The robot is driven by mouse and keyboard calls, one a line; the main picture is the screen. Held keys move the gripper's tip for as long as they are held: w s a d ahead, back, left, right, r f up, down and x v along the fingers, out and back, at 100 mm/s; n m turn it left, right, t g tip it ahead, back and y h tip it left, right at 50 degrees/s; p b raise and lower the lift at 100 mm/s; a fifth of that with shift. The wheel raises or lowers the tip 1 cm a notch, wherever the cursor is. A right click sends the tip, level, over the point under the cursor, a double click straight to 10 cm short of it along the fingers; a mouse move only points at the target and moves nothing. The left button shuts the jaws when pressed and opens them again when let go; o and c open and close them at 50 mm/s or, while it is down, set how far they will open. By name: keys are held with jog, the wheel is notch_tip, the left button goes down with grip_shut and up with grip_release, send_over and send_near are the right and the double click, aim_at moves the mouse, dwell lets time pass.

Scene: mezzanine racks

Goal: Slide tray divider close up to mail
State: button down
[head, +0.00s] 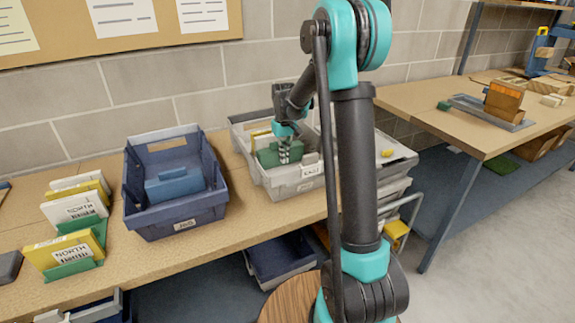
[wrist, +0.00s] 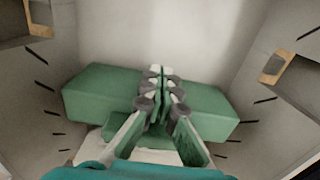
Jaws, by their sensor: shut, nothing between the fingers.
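The green tray divider (head: 268,158) stands in a light grey tray (head: 283,190) on the bench. White and yellow mail (head: 261,138) shows behind it. In the wrist view the divider (wrist: 95,95) runs across the tray between the grey side walls, and a white edge (wrist: 92,143), perhaps mail, shows below it. My gripper (head: 285,158) points down into the tray at the divider. In the wrist view its fingertips (wrist: 160,73) are together with nothing between them, overlapping the divider's middle. I cannot tell whether they touch it.
A blue tray (head: 180,217) holding a blue block (head: 175,184) stands to the left. Yellow and white mail with green holders (head: 72,268) sits at the far left. Another grey tray (head: 400,160) is right of my arm. The grey tray's floor (wrist: 160,35) is bare beyond the divider.

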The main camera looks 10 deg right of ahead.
jog(key=shift+w+a, duration=0.2)
jog(key=shift+w, duration=0.3)
jog(key=shift+w+a, duration=0.15)
jog(key=shift+w, duration=0.35)
dwell(1.2)
jog(key=shift+s, duration=0.2)
jog(key=shift+s+d, duration=0.25)
jog(key=shift+s, duration=0.3)
notch_tip(320, 180, up, 13)
dwell(1.1)
